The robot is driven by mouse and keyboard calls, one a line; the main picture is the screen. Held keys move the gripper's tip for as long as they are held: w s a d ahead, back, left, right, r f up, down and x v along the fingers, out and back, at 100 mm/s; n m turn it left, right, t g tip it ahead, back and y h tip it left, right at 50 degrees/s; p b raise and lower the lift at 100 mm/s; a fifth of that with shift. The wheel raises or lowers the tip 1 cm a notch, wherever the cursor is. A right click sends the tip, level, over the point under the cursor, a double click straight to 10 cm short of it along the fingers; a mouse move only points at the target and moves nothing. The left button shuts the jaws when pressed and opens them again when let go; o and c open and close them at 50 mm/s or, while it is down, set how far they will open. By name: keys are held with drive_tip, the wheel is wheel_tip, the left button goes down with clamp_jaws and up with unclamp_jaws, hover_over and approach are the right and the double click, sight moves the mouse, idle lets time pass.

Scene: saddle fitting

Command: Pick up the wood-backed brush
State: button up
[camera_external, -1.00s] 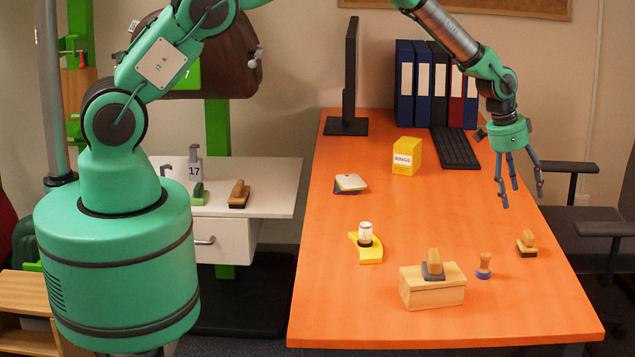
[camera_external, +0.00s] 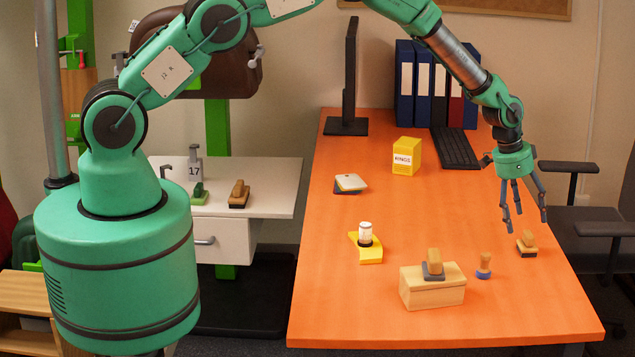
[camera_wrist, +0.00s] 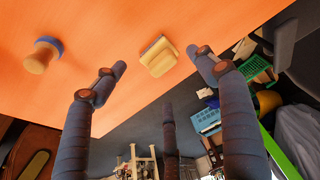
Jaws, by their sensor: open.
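A small brush with a wooden back and a dark base (camera_external: 527,244) rests on the orange table near its right edge. In the wrist view, this brush (camera_wrist: 158,56) lies between and ahead of my fingers, apart from them. My gripper (camera_external: 525,217) is open and empty, just above the brush with its fingers pointing down. In the wrist view, my gripper (camera_wrist: 162,62) shows two spread fingers and a third below. Similar wooden-topped pieces stand on a wooden box (camera_external: 433,264) and on the white cabinet (camera_external: 238,194).
A round wooden-handled piece with a blue base (camera_external: 484,266) stands left of the brush. The wooden box (camera_external: 432,292) is further left. A yellow piece holding a white jar (camera_external: 366,250), a yellow box (camera_external: 405,156) and a keyboard (camera_external: 455,149) are farther off. The table (camera_external: 440,215) is clear between.

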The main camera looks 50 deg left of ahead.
sight(527, 233)
drive_tip(key=shift+x, duration=0.75)
drive_tip(key=shift+f, duration=0.1)
drive_tip(key=shift+b+x, duration=0.3)
drive_tip(key=shift+x, duration=2.2)
drive_tip(key=shift+w, duration=0.2)
drive_tip(key=shift+c, duration=0.2)
drive_tip(key=c, duration=1.4)
